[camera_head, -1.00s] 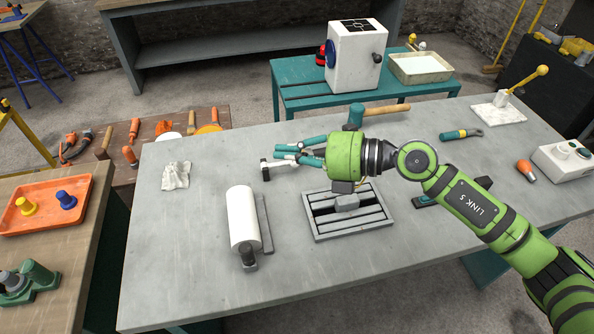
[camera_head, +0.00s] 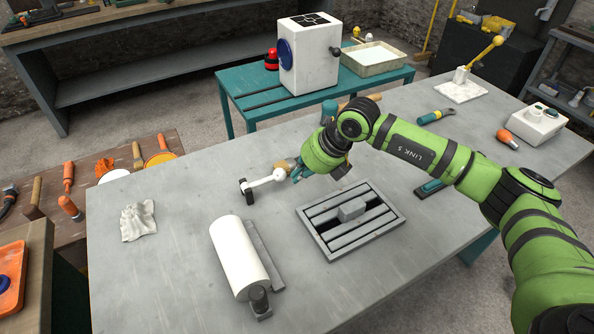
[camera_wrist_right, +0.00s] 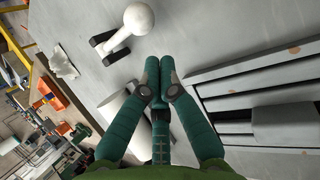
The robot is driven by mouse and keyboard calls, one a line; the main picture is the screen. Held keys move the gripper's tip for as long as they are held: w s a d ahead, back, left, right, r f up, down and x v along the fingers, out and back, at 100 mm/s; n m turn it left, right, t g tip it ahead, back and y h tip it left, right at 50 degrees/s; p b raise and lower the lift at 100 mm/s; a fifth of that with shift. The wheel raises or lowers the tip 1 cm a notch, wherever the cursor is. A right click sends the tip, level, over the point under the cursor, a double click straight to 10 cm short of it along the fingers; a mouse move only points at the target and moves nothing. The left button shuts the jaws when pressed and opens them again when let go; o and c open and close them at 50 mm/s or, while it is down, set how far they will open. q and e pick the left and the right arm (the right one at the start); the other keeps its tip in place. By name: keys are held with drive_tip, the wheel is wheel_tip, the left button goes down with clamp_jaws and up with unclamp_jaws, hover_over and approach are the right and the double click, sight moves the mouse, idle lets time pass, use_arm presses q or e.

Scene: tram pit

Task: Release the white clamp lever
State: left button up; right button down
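The white clamp lever (camera_head: 266,181) stands on the grey workbench (camera_head: 170,205), a white arm with a round white knob on a dark bracket. In the right wrist view its knob (camera_wrist_right: 138,18) and forked dark bracket lie beyond my fingertips, up and left. My right gripper (camera_wrist_right: 159,66) has its teal fingertips together with nothing visible between them. In the head view my right gripper (camera_head: 297,173) is close beside the knob, pointing down, its fingers partly hidden by the green wrist. I cannot tell there whether it touches the knob. My left gripper is not in view.
A slatted grey vise-like plate (camera_head: 372,236) with a grey block lies right of the lever. A white cylinder (camera_head: 240,257) lies in front. A crumpled white cloth (camera_head: 138,220) is at left. A hammer (camera_head: 330,109) lies behind my gripper. The bench's left part is mostly clear.

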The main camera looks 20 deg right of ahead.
sight(279, 191)
drive_tip(key=p+x, duration=0.1)
drive_tip(key=x, duration=0.4)
drive_tip(key=shift+w+a+f, duration=0.1)
drive_tip(key=shift+a+f, duration=0.05)
drive_tip(key=shift+f, duration=0.15)
drive_tip(key=shift+w+a+f, duration=0.25)
drive_tip(key=shift+f, duration=0.3)
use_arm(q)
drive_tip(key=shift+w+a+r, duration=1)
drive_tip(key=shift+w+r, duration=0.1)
use_arm(e)
drive_tip(key=shift+w+r, duration=0.1)
drive_tip(key=shift+r, duration=0.3)
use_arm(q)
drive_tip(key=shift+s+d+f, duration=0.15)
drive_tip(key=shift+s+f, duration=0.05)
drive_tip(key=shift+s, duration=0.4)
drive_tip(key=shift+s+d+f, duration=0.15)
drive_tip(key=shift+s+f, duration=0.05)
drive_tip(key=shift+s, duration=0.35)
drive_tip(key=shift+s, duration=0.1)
use_arm(e)
drive_tip(key=shift+r, duration=0.15)
